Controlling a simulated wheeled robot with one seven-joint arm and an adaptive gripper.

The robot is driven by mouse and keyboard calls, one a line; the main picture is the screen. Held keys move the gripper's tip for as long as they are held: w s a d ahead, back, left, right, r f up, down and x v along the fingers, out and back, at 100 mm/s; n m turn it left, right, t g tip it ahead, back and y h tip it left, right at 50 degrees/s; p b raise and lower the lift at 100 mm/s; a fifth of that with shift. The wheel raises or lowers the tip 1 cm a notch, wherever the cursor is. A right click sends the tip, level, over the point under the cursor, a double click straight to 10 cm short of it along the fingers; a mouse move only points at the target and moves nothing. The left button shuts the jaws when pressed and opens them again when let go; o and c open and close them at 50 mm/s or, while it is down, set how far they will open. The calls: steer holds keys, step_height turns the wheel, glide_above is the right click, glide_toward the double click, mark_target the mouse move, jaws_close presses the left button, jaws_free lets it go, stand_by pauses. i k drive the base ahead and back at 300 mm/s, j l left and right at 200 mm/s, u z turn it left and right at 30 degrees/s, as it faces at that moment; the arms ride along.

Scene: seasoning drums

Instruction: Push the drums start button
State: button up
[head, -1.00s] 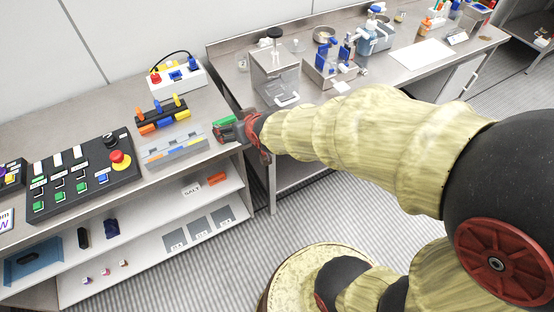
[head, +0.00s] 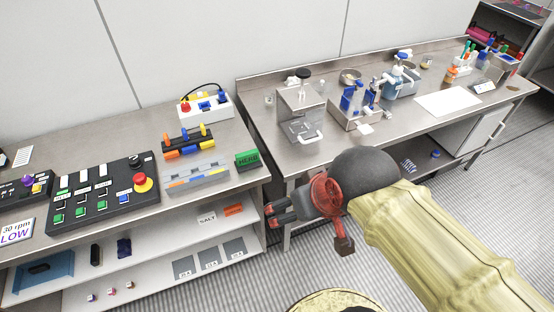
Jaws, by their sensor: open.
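The black control panel (head: 148,199) lies on the left bench. It carries several green buttons (head: 80,212), a blue button (head: 124,198), a black knob (head: 136,160) and a red mushroom button (head: 145,182) on a yellow base. Its small labels are too small to read, so I cannot tell which button starts the drums. My gripper (head: 274,212) is open and empty, in front of the left bench's right end. It is well to the right of the panel and touches no button.
A green block (head: 248,159) marked HERB stands at the right end of a grey rack (head: 196,182). Behind are a rack with coloured handles (head: 185,140) and a white switch box (head: 218,108). A smaller control box (head: 45,190) is left of the panel. A lower shelf holds labelled cards.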

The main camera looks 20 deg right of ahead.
mark_target(81, 210)
steer(key=u, duration=1.4)
